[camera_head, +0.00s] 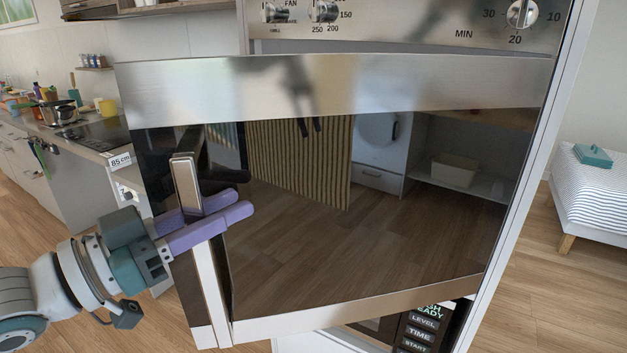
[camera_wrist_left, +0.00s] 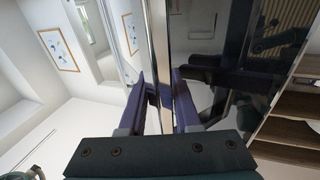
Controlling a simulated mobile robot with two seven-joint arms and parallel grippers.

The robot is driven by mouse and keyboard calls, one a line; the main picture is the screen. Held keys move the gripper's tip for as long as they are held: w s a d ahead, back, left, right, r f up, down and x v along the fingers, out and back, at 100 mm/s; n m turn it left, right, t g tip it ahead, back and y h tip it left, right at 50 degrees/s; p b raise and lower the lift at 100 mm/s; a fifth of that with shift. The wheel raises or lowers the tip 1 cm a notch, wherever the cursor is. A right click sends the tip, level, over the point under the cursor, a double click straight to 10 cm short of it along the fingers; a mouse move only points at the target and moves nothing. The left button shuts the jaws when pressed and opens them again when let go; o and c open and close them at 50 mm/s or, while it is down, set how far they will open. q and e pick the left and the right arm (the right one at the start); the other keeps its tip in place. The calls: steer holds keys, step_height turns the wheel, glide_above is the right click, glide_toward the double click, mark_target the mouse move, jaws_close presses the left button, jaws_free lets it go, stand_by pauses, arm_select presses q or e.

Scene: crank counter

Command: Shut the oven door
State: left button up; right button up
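The oven door (camera_head: 340,200) has dark, mirror-like glass with steel strips at top and bottom. It stands ajar, its left side swung out from the oven front. A flat steel upright handle (camera_head: 186,184) runs along the door's left side. My left gripper (camera_head: 215,218), with purple fingers, comes in from the left and has a finger on each side of the handle. In the left wrist view the handle (camera_wrist_left: 158,40) passes between the fingers (camera_wrist_left: 160,92), which look closed against it. My right gripper is not in view.
The oven's control panel (camera_head: 400,20) with knobs is above the door, and a lit display panel (camera_head: 425,325) is below. A counter with a hob (camera_head: 100,133) and pots is at the left. A striped bench (camera_head: 600,195) stands at the right. Wooden floor (camera_head: 555,310) is clear between.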

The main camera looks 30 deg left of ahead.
mark_target(170, 204)
arm_select(q)
steer(key=shift+y, duration=0.3)
steer(key=a, duration=0.1)
steer(key=s+a, duration=0.1)
steer(key=a, duration=0.1)
steer(key=s+a, duration=0.1)
steer(key=shift+s+a+r, duration=0.1)
steer(key=shift+a+r, duration=0.15)
steer(key=shift+r, duration=0.1)
steer(key=shift+s+a, duration=0.3)
steer(key=shift+s, duration=0.2)
steer(key=shift+s+a, duration=1.4)
steer(key=shift+s, duration=0.1)
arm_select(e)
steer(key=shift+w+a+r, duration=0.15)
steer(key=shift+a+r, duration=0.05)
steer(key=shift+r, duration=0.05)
arm_select(q)
steer(key=shift+p, duration=0.4)
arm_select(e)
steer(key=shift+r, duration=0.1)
